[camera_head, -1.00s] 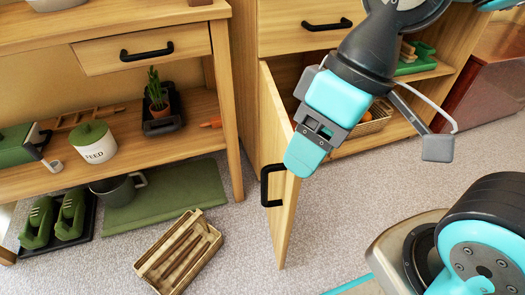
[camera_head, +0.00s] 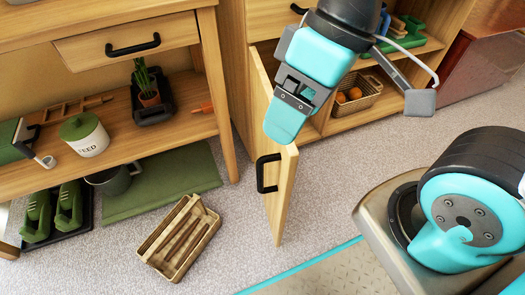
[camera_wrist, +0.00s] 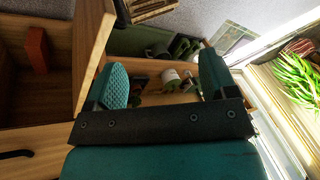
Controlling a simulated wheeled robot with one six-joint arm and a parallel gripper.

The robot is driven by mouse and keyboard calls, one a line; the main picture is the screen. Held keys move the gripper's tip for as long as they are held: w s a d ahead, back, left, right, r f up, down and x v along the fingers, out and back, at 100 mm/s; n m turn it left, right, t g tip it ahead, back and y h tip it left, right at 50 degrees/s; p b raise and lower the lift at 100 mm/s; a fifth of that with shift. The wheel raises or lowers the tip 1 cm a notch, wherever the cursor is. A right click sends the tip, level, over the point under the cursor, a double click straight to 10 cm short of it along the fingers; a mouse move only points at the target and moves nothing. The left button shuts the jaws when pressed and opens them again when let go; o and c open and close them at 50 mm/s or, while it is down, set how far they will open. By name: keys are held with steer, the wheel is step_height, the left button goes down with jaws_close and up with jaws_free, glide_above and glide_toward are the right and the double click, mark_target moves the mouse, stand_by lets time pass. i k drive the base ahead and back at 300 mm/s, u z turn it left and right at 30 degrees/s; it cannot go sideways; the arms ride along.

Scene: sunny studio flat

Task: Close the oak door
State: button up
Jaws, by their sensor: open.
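The oak door (camera_head: 258,104) hangs open from the cabinet, swung out over the carpet, with a black handle (camera_head: 262,174) on its outer face. My gripper (camera_head: 281,122) is at the top of the door's free end and hides part of it in the head view. In the wrist view, my gripper (camera_wrist: 164,78) is open with nothing held between its fingers. There the door (camera_wrist: 91,45) shows as a wooden panel just left of the left finger. I cannot tell whether the finger touches it.
On the carpet left of the door lies a wooden tray with utensils (camera_head: 180,240). A shelving table (camera_head: 195,125) with a feed pot (camera_head: 84,134) stands at left. Carpet below the door is clear.

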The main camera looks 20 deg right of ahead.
mark_target(276, 165)
steer(key=z, duration=0.05)
steer(key=k, duration=1.15)
steer(key=u, duration=0.7)
steer(key=i, duration=0.45)
steer(key=z, duration=0.1)
